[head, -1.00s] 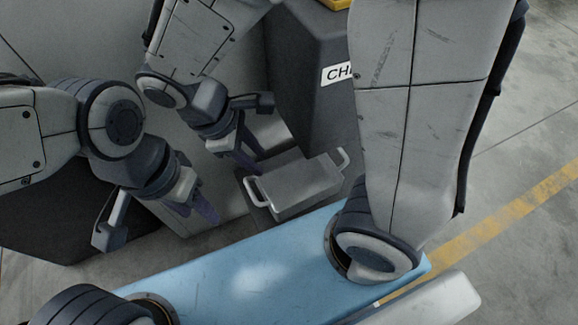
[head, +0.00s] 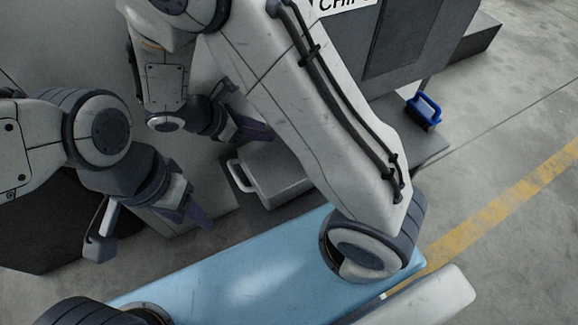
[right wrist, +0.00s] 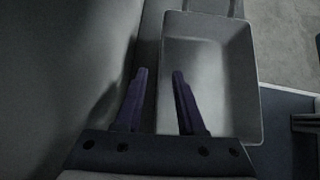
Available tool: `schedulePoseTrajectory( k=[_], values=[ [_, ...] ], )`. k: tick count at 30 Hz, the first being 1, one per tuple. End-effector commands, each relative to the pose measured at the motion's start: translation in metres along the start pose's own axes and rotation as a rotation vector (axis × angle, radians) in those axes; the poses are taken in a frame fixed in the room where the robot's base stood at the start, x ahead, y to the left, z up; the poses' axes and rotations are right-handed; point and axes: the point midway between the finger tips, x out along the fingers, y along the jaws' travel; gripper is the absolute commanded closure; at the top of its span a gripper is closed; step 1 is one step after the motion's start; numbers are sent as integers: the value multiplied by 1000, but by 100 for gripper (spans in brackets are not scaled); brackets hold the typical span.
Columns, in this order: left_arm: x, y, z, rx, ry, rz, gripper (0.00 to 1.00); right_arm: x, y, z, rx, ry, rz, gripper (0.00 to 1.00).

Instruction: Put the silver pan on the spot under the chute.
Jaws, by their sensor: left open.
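The silver pan (head: 268,178), a grey rectangular tray with a pale loop handle, rests on a dark flat surface below the chute housing. My right arm hides its right part in the head view. The pan (right wrist: 228,75) shows empty inside in the right wrist view. My right gripper (head: 240,108) is open; its fingertips (right wrist: 160,72) appear on either side of the pan's left wall in the right wrist view. I cannot tell the height gap. My left gripper (head: 150,232) is open and empty, left of the pan. The spot cannot be told apart.
A grey chute housing (head: 405,45) with a partly hidden "CHIP" sign (head: 343,4) stands at the back. A blue object with a handle (head: 424,111) lies at the right end of the dark surface. Open concrete floor with a yellow line (head: 500,208) is at right.

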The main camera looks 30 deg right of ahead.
Motion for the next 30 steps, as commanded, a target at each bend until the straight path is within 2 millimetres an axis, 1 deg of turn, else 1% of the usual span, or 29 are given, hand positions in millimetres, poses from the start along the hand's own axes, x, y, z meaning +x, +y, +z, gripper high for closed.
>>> schedulePoseTrajectory(
  k=[1, 6, 9, 12, 18, 19, 20, 21, 22, 30],
  values=[
    [7, 0, 0, 0, 0, 0, 50, 7, 0, -2, 1, 0, -1, 61],
    [29, -2, 2, 0, 0, 0, 50, 29, 0, -3, 2, 1, -2, 61],
    [38, -3, 2, 0, 0, 0, 50, 43, -1, -2, 2, 1, -4, 61],
    [41, -3, 2, 0, 0, 0, 50, 48, 0, 0, 0, 1, -1, 61],
    [39, -3, 2, 0, 0, 0, 50, 47, 0, 2, 0, 1, -1, 61],
    [39, -3, 2, 0, 0, 0, 50, 47, 0, 2, 0, 1, -1, 69],
    [39, -3, 2, 0, 0, 0, 50, 47, 0, 1, 0, 1, -1, 80],
    [39, -3, 2, 0, 0, 0, 50, 47, 0, 1, 0, 1, -1, 96],
    [39, -3, 2, 0, 0, 0, 50, 47, 0, 1, 0, 1, -1, 100],
    [39, -3, 2, 0, 0, 0, 50, 47, -1, 1, 0, 1, -1, 100]
  ],
)
